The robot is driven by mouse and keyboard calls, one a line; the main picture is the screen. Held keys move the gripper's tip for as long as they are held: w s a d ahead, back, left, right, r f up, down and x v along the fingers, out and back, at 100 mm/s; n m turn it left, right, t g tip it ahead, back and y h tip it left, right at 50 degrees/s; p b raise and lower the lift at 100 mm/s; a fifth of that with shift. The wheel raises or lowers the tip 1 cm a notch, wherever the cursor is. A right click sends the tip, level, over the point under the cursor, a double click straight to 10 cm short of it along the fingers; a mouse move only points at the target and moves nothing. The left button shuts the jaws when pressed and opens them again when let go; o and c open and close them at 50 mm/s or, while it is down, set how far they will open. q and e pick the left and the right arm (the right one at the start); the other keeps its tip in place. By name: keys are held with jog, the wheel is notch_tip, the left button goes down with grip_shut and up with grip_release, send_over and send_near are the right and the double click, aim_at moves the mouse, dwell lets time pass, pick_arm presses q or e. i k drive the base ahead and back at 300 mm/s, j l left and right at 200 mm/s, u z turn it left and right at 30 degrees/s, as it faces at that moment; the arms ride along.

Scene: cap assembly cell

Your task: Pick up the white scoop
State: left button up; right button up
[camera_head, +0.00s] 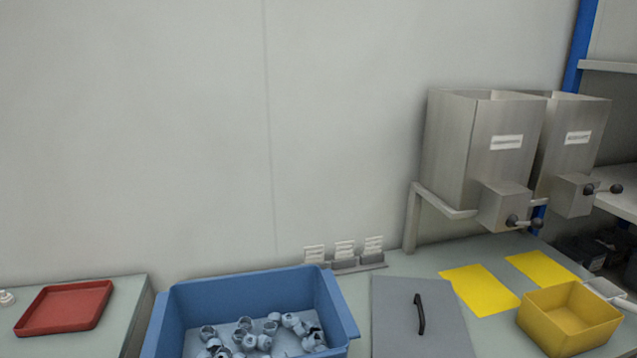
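A pale whitish object (604,288) lies at the right edge, just behind the yellow bin (568,322). It looks like the white scoop, but it is small and partly cut off by the frame, so its full shape is hidden. Neither my left nor my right gripper is in view.
A blue crate (343,309) holds several grey caps. A grey lid (395,318) with a black handle lies beside it. Two metal hoppers (470,150) hang over yellow mats (480,290). A red tray (65,306) sits on the left table, with small label holders (345,263) by the wall.

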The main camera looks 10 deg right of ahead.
aim_at(604, 289)
jog(key=z, duration=2)
jog(key=u, duration=2)
jog(key=z, duration=1.9)
